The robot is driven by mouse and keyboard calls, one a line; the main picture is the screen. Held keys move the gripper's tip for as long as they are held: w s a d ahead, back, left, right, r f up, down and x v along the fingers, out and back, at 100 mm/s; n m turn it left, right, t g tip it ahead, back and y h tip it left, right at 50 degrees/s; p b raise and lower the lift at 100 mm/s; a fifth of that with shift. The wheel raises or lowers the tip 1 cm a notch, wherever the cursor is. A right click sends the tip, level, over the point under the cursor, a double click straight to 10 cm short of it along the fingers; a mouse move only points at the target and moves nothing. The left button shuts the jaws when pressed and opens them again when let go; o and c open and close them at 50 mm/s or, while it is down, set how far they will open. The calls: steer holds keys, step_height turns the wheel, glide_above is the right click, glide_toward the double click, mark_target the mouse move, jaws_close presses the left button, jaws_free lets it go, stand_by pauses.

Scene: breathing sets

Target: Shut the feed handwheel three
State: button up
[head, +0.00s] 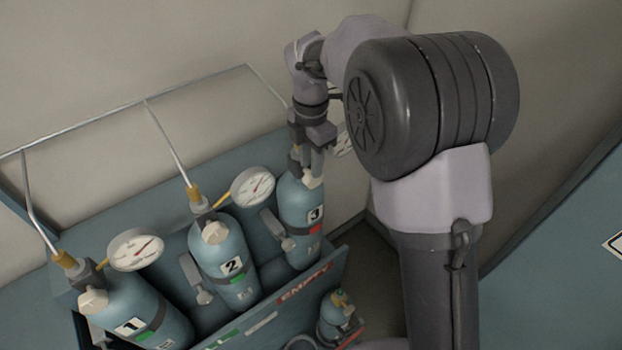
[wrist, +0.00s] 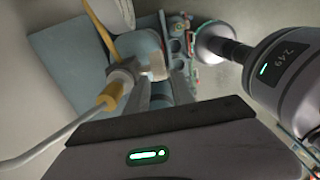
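Cylinder three (head: 302,225) is a blue bottle with a "3" label and a red tag, standing at the right end of the rack. Its cream feed handwheel (head: 312,180) is at the top, just below my gripper (head: 318,158). In the wrist view my gripper (wrist: 161,85) shows two grey fingers with a gap between them. The cream handwheel (wrist: 154,68) is at the fingertips, nearer the left finger. I cannot tell whether either finger touches it. The valve body (wrist: 124,76) and a brass fitting (wrist: 110,96) are just left of the fingers.
Cylinder two (head: 228,262) and cylinder one (head: 140,310), with green tags, stand to the left. Gauges (head: 253,187) and thin pipes (head: 168,140) rise around them. A small cylinder (head: 336,312) is in front, by a panel marked EMPTY (head: 303,284). A pipe (wrist: 50,142) passes close by my gripper.

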step_height(320, 180, down, 5)
steer(key=shift+f+b, duration=0.1)
steer(key=shift+b, duration=0.2)
steer(key=shift+c, duration=0.2)
jaws_close()
